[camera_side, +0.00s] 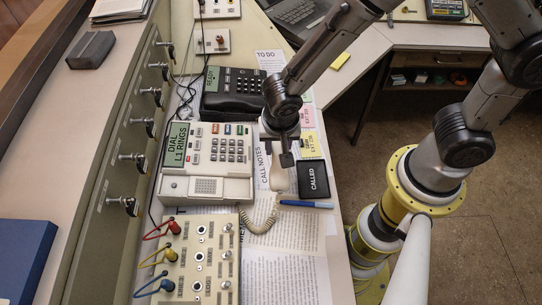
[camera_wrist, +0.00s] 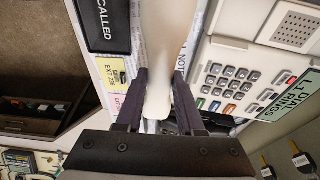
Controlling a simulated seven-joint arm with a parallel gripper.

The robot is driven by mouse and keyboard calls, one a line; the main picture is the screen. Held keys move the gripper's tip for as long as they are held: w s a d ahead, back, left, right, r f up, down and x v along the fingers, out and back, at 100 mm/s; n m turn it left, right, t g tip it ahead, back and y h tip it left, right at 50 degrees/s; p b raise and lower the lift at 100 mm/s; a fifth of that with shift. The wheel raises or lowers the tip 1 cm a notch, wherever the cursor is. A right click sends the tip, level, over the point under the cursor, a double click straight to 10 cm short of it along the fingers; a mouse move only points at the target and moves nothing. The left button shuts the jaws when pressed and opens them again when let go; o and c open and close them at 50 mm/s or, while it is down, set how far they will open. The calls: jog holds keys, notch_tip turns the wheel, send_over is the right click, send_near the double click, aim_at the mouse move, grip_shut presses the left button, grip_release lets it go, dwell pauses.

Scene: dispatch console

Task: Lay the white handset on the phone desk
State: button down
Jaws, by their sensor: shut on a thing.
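The white handset (camera_wrist: 158,45) is between the two dark fingers of my gripper (camera_wrist: 160,76) in the wrist view, and the fingers are shut on it. In the side view, the pale handset (camera_side: 278,178) shows below my gripper (camera_side: 283,152), lengthwise between the desk telephone (camera_side: 208,160) and the black CALLED pad (camera_side: 313,180). Its upper part is hidden by my gripper. A coiled cord (camera_side: 258,226) runs near its lower end. The phone desk (camera_side: 338,262) with papers is beneath; I cannot tell whether the handset touches it.
A black telephone (camera_side: 232,92) stands behind. A blue pen (camera_side: 306,204) lies below the CALLED pad. A patch panel (camera_side: 200,258) with coloured plugs stands in front. Sticky notes (camera_side: 308,118) lie at right. Papers (camera_side: 290,265) at the front right are clear of objects.

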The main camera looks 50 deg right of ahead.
jog(key=shift+w+a+f, duration=0.2)
jog(key=shift+w+f, duration=0.2)
jog(key=shift+f, duration=0.15)
jog(key=shift+w+a+f, duration=0.15)
jog(key=shift+w+f, duration=0.25)
jog(key=shift+f, duration=0.1)
jog(key=shift+s+a+x, duration=0.1)
jog(key=shift+x, duration=0.6)
jog(key=shift+s+a+x, duration=0.1)
jog(key=shift+x, duration=0.6)
jog(key=shift+f, duration=0.25)
jog(key=c, duration=0.5)
grip_release()
jog(key=shift+r, duration=0.1)
jog(key=v, duration=1.2)
jog(key=shift+s+r, duration=0.15)
